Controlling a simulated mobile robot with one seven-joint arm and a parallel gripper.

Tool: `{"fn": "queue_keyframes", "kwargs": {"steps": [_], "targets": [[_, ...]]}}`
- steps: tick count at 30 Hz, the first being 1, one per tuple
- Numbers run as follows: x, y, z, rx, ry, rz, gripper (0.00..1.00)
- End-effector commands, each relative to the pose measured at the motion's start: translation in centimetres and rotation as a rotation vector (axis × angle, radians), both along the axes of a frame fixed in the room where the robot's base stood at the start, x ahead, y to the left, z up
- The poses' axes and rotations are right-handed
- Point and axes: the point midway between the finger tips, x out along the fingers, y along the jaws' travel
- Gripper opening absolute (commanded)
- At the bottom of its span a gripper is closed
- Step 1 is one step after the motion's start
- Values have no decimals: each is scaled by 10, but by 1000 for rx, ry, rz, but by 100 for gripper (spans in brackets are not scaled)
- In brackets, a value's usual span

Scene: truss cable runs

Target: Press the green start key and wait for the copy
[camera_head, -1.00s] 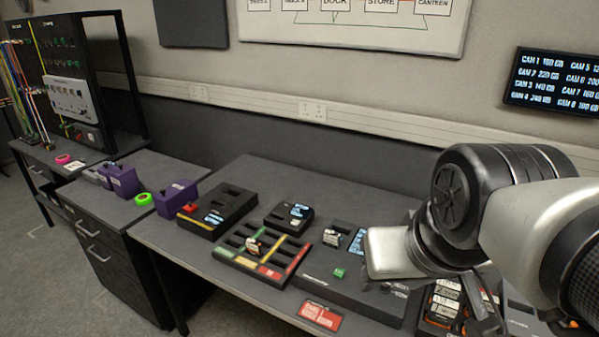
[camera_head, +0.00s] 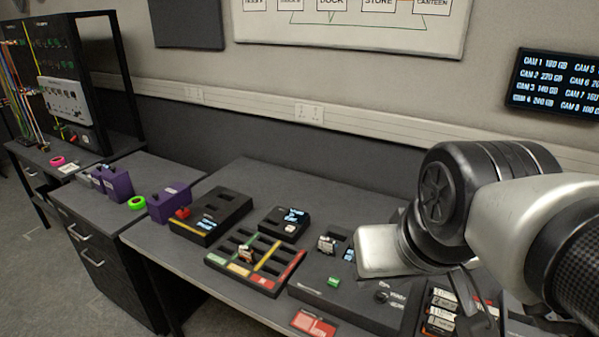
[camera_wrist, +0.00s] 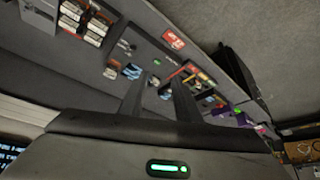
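The green start key (camera_head: 333,282) is a small green block on top of the dark copier box (camera_head: 310,290). It also shows in the wrist view as a small green spot (camera_wrist: 157,62) just beyond my fingertips. A card stands in a slot of the copier (camera_head: 327,244), and beside it is a small lit screen (camera_head: 349,256), partly covered by my arm. My gripper (camera_wrist: 160,78) has its two fingers apart with nothing seen between them. It is above the copier side of the bench, apart from the key. In the head view my wrist hides much of the fingers.
A sorting tray with coloured strips (camera_head: 255,262) and a dark box with a red knob (camera_head: 210,215) stand left of the copier. A red card (camera_head: 314,323) lies at the front edge. Card holders (camera_head: 441,312) are to the right.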

Motion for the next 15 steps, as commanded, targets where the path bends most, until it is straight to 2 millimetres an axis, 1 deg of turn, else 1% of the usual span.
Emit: {"fn": "queue_keyframes", "kwargs": {"steps": [1,3,5,15], "targets": [[0,0,0,0,1,0,21],[0,0,0,0,1,0,9],[0,0,0,0,1,0,0],[0,0,0,0,1,0,0]]}}
